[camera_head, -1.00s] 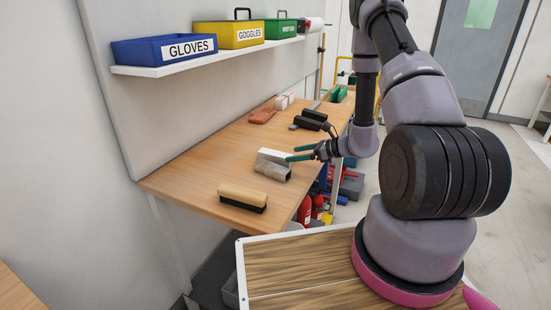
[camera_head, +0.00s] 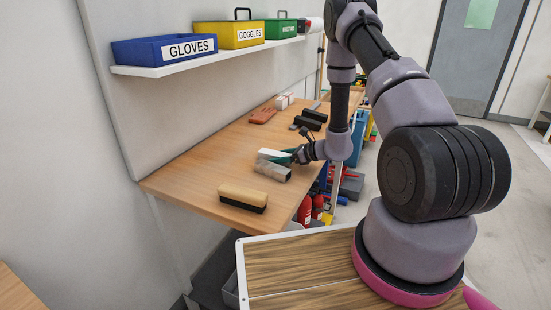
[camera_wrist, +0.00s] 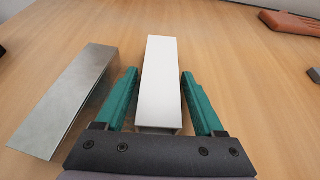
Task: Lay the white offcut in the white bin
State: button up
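The white offcut (camera_wrist: 162,82) is a long white square-section piece lying on the wooden workbench. In the wrist view it lies between the two green fingers of my gripper (camera_wrist: 162,100), with a visible gap on each side. My gripper is open around its near part. In the head view the white offcut (camera_head: 270,154) is partly hidden by my gripper (camera_head: 290,156). A grey metal offcut (camera_wrist: 70,98) lies just left of the left finger; in the head view it lies in front of the white one (camera_head: 272,171). I see no white bin.
A brush with a tan top (camera_head: 243,197) lies near the bench's front. Black pieces (camera_head: 311,120) and a reddish-brown tool (camera_head: 263,115) lie farther back. A shelf (camera_head: 215,55) with labelled boxes hangs above. Bare bench (camera_head: 205,165) lies to the left.

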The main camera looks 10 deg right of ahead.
grip_shut()
jog(key=d+r+m+t+h, duration=0.3)
jog(key=d+r+m, duration=0.15)
jog(key=r, duration=0.75)
jog(key=d+r+m+t+h, duration=0.2)
jog(key=d+r+m+h, duration=0.3)
jog(key=r, duration=0.7)
jog(key=n+g+y, duration=0.4)
jog(key=n+y, duration=0.4)
jog(key=n, duration=0.1)
send_over(279, 154)
jog(key=f, duration=1.2)
jog(key=shift+w+d+f, duration=0.3)
jog(key=shift+d+f, duration=0.05)
jog(key=shift+f, duration=0.05)
jog(key=shift+n+g, duration=0.25)
jog(key=shift+g, duration=0.15)
jog(key=f, duration=0.6)
jog(key=shift+s+a+f, duration=0.2)
jog(key=shift+s+a, duration=0.05)
jog(key=shift+a, duration=0.1)
jog(key=shift+f, duration=2.25)
